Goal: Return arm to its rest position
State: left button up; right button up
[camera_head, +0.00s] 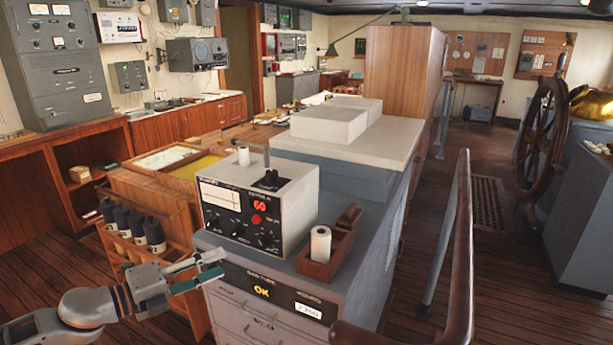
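My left arm comes in from the lower left, and my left gripper (222,264) is at the front left corner of the grey cabinet (375,267). Its two fingers point right and stand apart with nothing visible between them. I cannot tell whether the fingers touch the cabinet's edge. My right gripper and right arm are not in view.
On the cabinet stand a white instrument box (283,207) with a red display and a wooden tray (326,255) holding a white roll. A wooden rack (128,238) of dark bottles is behind my gripper. A wooden handrail (459,260) runs at the right.

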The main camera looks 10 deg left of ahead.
pick_arm(q)
jog(key=s+d+f+n+t+y, duration=0.1)
jog(key=s+f+n+y, duration=0.15)
jog(key=f+n, duration=0.35)
jog(key=s+d+f+n+y, duration=0.1)
jog(key=s+d+f+n, duration=0.15)
jog(key=f+n, duration=0.4)
jog(key=s+d+f+n+t+y, duration=0.15)
jog(key=s+f+n, duration=0.25)
jog(key=f, duration=0.4)
jog(key=s+f+n+g+y, duration=0.4)
jog(key=s+f+n, duration=0.4)
jog(key=s+f, duration=0.6)
jog(key=shift+s+d+f+g, duration=0.15)
jog(key=shift+s+d+g, duration=0.2)
jog(key=shift+s, duration=0.25)
jog(key=shift+n, duration=0.25)
